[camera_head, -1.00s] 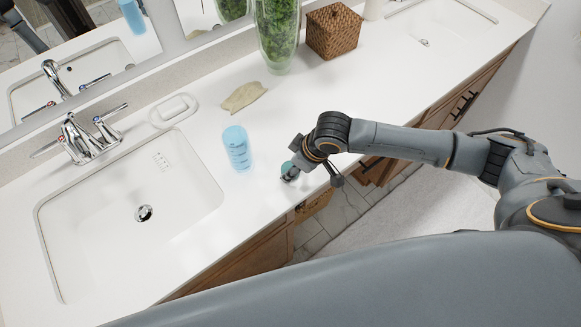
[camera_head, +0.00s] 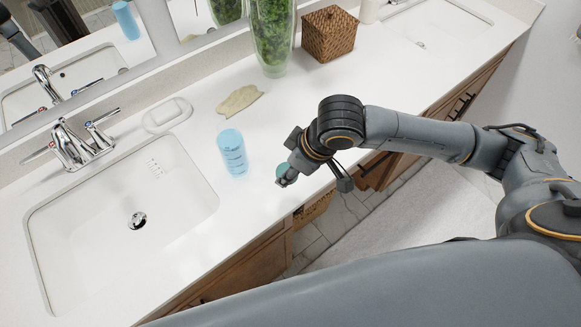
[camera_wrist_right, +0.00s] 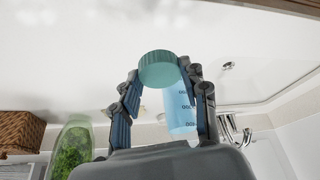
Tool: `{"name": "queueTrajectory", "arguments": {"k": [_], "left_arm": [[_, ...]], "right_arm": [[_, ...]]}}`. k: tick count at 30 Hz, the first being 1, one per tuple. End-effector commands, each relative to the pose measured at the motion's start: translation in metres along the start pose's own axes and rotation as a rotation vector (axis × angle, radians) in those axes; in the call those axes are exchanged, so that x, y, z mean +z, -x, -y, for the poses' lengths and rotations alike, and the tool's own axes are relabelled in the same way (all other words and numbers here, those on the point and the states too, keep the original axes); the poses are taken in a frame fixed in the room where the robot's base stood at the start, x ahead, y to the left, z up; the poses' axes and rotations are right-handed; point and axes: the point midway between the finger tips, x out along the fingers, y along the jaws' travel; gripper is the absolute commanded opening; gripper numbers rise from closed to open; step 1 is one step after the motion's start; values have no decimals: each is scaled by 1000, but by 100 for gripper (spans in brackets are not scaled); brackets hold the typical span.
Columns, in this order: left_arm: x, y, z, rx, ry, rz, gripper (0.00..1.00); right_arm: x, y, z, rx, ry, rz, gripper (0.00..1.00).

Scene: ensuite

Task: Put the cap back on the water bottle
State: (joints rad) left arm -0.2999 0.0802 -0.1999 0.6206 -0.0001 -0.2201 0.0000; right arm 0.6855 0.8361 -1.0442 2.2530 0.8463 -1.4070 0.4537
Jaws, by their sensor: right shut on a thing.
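The water bottle (camera_head: 232,153) is a light blue, translucent cylinder standing upright on the white counter, right of the sink. It also shows in the right wrist view (camera_wrist_right: 179,112), partly behind my fingers. The cap (camera_head: 283,171) is teal, round and ridged. My right gripper (camera_head: 290,175) is shut on the cap near the counter's front edge, to the right of the bottle and apart from it. The right wrist view shows the cap (camera_wrist_right: 158,69) between the two fingertips (camera_wrist_right: 160,76). I cannot tell the exact gap between cap and counter. My left gripper is not in view.
A sink (camera_head: 120,225) with a chrome faucet (camera_head: 75,145) lies left of the bottle. A soap dish (camera_head: 167,115), a beige leaf-shaped piece (camera_head: 240,100), a plant vase (camera_head: 272,40) and a woven box (camera_head: 330,33) stand behind. Counter between bottle and gripper is clear.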

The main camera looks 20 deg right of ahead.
Motion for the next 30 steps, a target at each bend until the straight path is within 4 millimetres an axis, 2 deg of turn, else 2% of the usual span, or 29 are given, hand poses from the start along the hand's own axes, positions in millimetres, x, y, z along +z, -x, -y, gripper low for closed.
{"name": "queueTrajectory", "arguments": {"k": [1,3,7,8,9,15,30], "left_arm": [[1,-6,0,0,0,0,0],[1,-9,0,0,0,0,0],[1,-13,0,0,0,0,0],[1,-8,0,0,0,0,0],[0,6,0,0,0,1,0],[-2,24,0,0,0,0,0],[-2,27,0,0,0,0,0]], "right_arm": [[4,8,15,-4,7,-5,33],[9,20,33,-5,6,-4,33],[18,40,61,-4,5,-5,33],[18,45,65,-2,4,-3,33],[17,52,66,-1,-2,3,33],[22,55,76,-1,-2,3,33],[24,54,80,0,-1,0,33]]}}
